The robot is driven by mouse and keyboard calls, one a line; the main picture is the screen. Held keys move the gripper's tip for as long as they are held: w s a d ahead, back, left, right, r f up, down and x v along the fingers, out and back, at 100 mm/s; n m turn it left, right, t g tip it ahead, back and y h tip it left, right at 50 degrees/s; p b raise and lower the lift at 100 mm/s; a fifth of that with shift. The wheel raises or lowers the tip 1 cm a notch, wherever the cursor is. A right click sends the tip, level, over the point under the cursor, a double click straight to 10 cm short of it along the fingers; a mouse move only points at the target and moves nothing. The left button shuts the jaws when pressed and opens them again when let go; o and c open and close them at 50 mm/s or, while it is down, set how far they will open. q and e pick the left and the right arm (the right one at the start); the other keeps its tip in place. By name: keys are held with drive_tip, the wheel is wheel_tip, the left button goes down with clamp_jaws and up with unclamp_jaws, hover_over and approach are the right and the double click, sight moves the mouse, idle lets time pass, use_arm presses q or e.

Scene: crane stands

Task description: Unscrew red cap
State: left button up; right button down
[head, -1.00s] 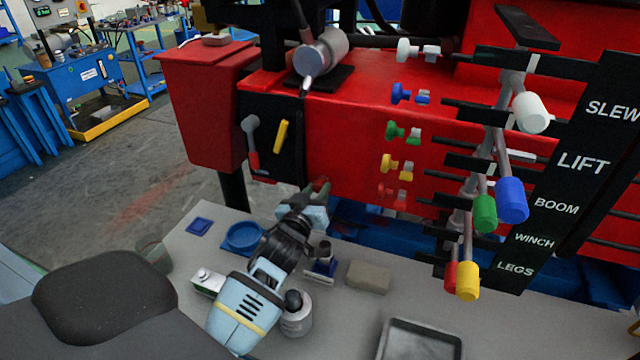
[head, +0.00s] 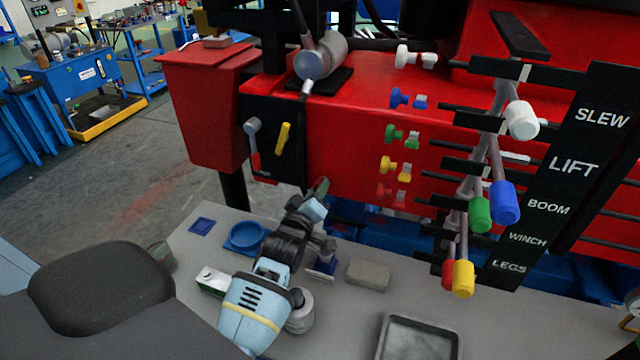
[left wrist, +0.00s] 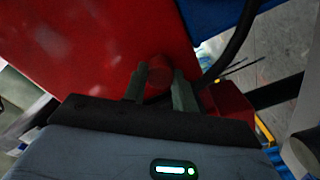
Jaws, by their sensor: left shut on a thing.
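My left gripper (head: 318,190) reaches up from the grey bench to the lower edge of the red crane body. In the left wrist view, its two grey-green fingers (left wrist: 160,85) stand either side of the round red cap (left wrist: 159,72) and are shut on it. The cap sits close to a red surface. In the head view the fingers hide most of the cap, and I cannot tell how far it is unscrewed. My right gripper is not in view.
The grey bench (head: 345,325) holds a blue round dish (head: 246,237), a grey-beige block (head: 368,275) and a dark tray (head: 418,340). Coloured knobs and levers, including a yellow lever grip (head: 464,279), stick out at right. A black hose (left wrist: 232,52) passes near the gripper.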

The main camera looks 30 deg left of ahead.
use_arm(q)
drive_tip(key=shift+f, duration=0.1)
drive_tip(key=n+p, duration=0.2)
drive_tip(key=n, duration=0.8)
drive_tip(key=shift+f, duration=0.1)
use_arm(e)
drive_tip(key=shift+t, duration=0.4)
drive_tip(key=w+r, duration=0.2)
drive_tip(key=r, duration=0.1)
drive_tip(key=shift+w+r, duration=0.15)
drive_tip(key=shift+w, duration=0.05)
use_arm(q)
drive_tip(key=shift+n, duration=0.3)
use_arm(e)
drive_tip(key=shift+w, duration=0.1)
